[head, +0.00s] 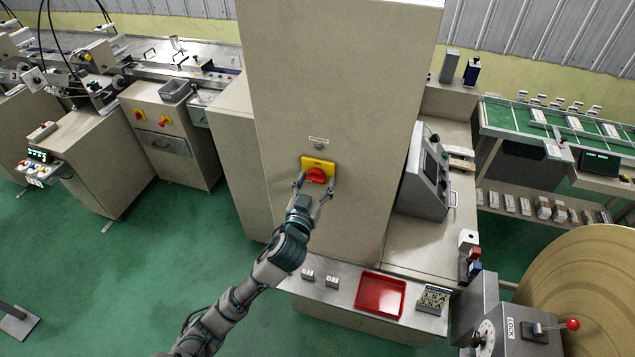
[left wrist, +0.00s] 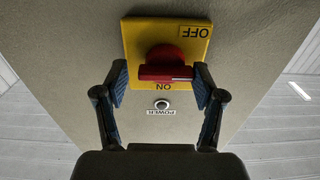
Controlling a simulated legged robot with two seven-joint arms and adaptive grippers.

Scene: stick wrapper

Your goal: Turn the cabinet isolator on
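The cabinet isolator is a yellow plate (head: 325,162) with a red rotary knob (head: 316,175) on the front of the tall beige cabinet (head: 340,80). In the left wrist view the plate (left wrist: 140,35) appears upside down, with OFF at its upper right and ON at its lower edge. The knob's red handle (left wrist: 165,73) lies horizontal there, a pale mark towards its right end. My left gripper (head: 314,187) is open in front of the isolator. In the left wrist view its fingers (left wrist: 160,80) stand either side of the handle, apparently without gripping it. My right gripper is out of view.
A small round POWER fitting (left wrist: 161,104) sits beside the plate on the cabinet. A steel ledge below holds a red tray (head: 381,296) and small blocks. A grey control panel (head: 428,170) stands right of the cabinet. Green floor lies open at the left.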

